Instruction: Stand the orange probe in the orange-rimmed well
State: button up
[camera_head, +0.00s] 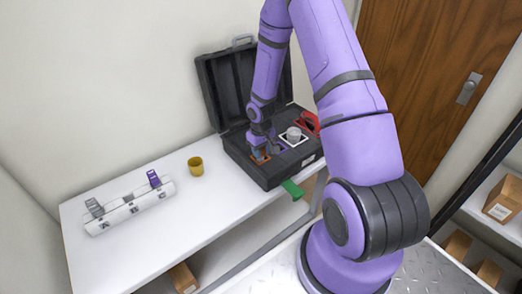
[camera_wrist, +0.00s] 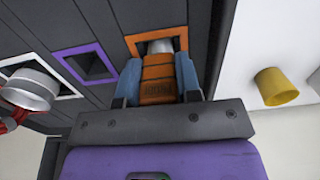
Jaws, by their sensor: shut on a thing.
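My gripper (camera_wrist: 158,76) is shut on the orange probe (camera_wrist: 157,88), with a blue finger on each side of it. The probe's pale metal end (camera_wrist: 160,46) points away from the wrist, over the opening of the orange-rimmed well (camera_wrist: 132,39). I cannot tell whether the end is inside the well or just above it. In the head view my gripper (camera_head: 262,148) is low over the near left part of the open black case (camera_head: 270,176), at the orange-rimmed well (camera_head: 262,157). The probe is mostly hidden there.
A purple-rimmed well (camera_wrist: 86,64) beside it is empty. A white-rimmed well (camera_wrist: 60,92) holds a metal cup (camera_wrist: 30,90), with a red object (camera_head: 308,122) close by. A yellow cup (camera_head: 196,166) and white rack (camera_head: 130,206) stand left; a green piece (camera_head: 292,188) is at the front.

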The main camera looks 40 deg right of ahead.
jog(key=shift+f, duration=0.4)
jog(key=o, duration=0.7)
jog(key=shift+c, duration=0.2)
jog(key=shift+r, duration=0.1)
jog(key=shift+r, duration=5.4)
